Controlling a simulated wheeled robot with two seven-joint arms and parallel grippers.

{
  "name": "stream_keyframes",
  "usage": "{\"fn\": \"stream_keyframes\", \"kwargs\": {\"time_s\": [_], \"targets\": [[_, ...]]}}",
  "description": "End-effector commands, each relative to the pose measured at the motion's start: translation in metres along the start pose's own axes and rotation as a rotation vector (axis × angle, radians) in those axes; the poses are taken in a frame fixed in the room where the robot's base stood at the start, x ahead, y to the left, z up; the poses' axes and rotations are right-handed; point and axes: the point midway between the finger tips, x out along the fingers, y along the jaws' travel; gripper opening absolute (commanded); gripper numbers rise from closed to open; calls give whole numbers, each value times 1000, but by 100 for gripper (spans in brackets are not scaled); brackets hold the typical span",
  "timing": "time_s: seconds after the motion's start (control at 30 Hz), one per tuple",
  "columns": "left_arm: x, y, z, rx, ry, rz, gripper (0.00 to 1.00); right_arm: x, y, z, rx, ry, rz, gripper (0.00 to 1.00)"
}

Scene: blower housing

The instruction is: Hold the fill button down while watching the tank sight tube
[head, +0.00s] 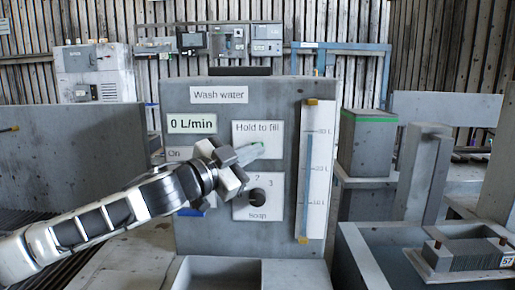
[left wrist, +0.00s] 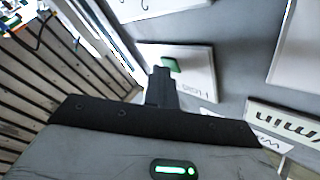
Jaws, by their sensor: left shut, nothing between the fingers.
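A grey panel (head: 228,100) labelled "Wash water" stands ahead. Its "Hold to fill" plate (head: 271,130) carries a green button (head: 259,145), mostly hidden by my gripper; the green button also shows in the left wrist view (left wrist: 170,65), just beyond the fingertips. My left gripper (head: 247,153) is shut and empty, its tips at the button; I cannot tell whether they touch it. The tank sight tube (head: 307,170) is on a white scale at the right, with a blue column up to a little below the upper mark. The flow display (head: 192,123) reads 0 L/min.
A "Soap" knob (head: 257,196) sits below the button, close under my gripper. My left forearm covers part of the panel's left side.

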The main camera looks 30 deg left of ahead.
Motion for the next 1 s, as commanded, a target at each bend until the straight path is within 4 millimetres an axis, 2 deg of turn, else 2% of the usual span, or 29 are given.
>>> {"fn": "stream_keyframes", "kwargs": {"time_s": [0.47, 0.7, 1.0], "targets": [[-2, 2, 1, -1, -3, -1, 0, 2, 0, 2, 0, 0, 0, 34], [-10, 9, -4, 1, -2, 1, 0, 7, 1, 10, 0, 0, 0, 34], [-11, 8, -8, 0, -1, -1, 0, 7, 1, 10, 0, 0, 0, 34]]}}
